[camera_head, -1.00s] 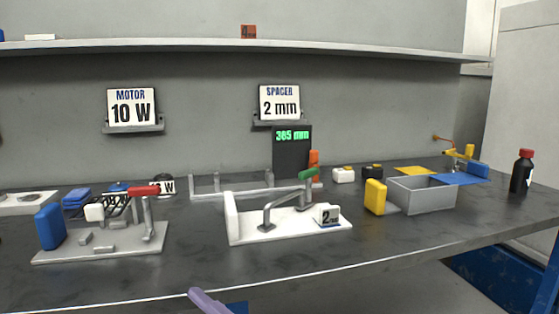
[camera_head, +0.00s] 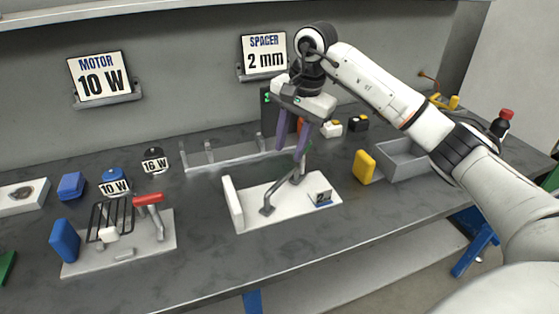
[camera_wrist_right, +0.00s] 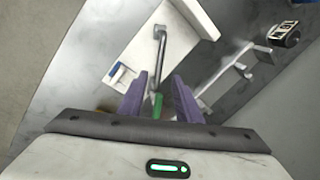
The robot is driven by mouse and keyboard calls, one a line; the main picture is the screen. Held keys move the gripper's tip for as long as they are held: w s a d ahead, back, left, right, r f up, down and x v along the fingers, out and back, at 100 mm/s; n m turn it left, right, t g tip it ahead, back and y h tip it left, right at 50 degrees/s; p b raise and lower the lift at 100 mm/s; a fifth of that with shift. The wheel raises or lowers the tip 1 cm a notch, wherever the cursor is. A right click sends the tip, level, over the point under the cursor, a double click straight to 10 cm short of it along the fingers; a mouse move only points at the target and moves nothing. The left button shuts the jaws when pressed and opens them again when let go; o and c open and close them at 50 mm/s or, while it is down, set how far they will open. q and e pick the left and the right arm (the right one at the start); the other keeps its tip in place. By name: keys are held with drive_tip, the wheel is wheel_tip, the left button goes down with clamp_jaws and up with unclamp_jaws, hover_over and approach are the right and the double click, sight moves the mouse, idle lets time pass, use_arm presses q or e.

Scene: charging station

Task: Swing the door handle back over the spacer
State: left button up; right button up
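The white fixture (camera_head: 251,220) lies mid-table, with a grey handle bar (camera_head: 283,195) over its base. The handle's green grip (camera_wrist_right: 157,105) shows between my right fingers in the right wrist view; the head view largely hides it behind the gripper. The spacer (camera_head: 320,196), a small block marked 2, sits at the fixture's right end; it also shows in the right wrist view (camera_wrist_right: 121,76). My right gripper (camera_head: 291,154) has purple fingers and points down above the fixture's back right. Its fingers are apart, one on each side of the grip. My left gripper is out of view.
A second grey fixture (camera_head: 150,255) with a red-gripped handle stands at the left. A grey rail (camera_head: 220,160) lies behind the white fixture. A yellow block (camera_head: 365,166) and a grey bin (camera_head: 400,165) stand to the right. The table's front strip is clear.

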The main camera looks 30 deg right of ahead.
sight(281, 180)
drive_tip(key=f, duration=0.3)
drive_tip(key=w+f, duration=0.1)
drive_tip(key=f, duration=0.2)
drive_tip(key=a+f, duration=0.1)
drive_tip(key=f, duration=0.2)
drive_tip(key=shift+w+f+p, duration=0.35)
drive_tip(key=shift+f, duration=0.05)
clamp_jaws()
